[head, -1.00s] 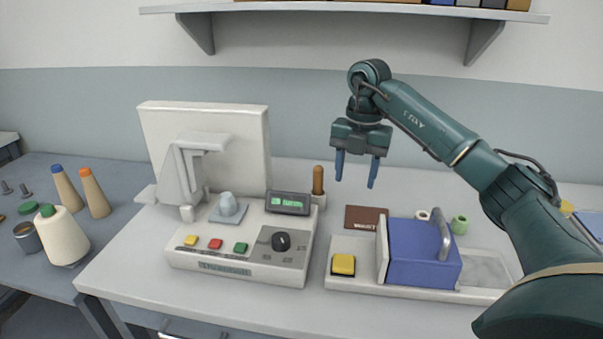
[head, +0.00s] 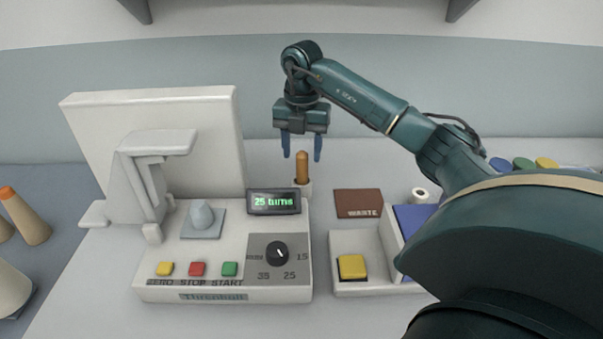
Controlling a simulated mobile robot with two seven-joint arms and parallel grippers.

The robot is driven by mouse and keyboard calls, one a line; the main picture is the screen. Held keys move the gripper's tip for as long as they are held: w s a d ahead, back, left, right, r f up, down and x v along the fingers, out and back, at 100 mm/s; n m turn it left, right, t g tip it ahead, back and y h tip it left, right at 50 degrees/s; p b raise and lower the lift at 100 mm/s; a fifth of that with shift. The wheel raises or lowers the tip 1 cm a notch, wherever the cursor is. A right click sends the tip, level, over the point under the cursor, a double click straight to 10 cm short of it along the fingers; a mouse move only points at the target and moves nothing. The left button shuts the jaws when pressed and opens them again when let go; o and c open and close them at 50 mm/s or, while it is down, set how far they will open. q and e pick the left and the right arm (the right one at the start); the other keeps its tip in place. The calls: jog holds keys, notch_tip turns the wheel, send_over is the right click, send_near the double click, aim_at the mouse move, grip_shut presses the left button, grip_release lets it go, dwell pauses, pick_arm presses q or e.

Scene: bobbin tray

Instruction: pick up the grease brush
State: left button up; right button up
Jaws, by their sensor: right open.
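The grease brush appears to be the upright brown-orange handle (head: 302,168) behind the right end of the winding machine. It stands in a small white holder (head: 303,185), and its lower end is hidden. My right gripper (head: 302,155) points down, open and empty, with its blue fingers apart. In the head view the top of the handle shows between the fingertips. I cannot tell whether the fingers are level with it in depth. My left gripper is not in view.
The white winding machine (head: 220,291) with its display (head: 274,202) stands in front of the holder. A brown waste mat (head: 358,203) lies to the right, behind a white tray (head: 343,244) with a yellow block (head: 352,266). My right arm covers much of the right side.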

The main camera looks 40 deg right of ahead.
aim_at(302, 168)
jog(key=shift+w+d+f+p, duration=0.1)
jog(key=shift+f+p, duration=0.15)
jog(key=shift+f, duration=1.25)
jog(key=shift+d+f+p, duration=0.1)
jog(key=shift+f+p, duration=0.15)
jog(key=shift+f, duration=1.25)
jog(key=shift+c, duration=0.4)
jog(key=c, duration=1)
notch_tip(302, 168, up, 10)
jog(key=shift+r+b, duration=0.1)
jog(key=shift+b, duration=0.35)
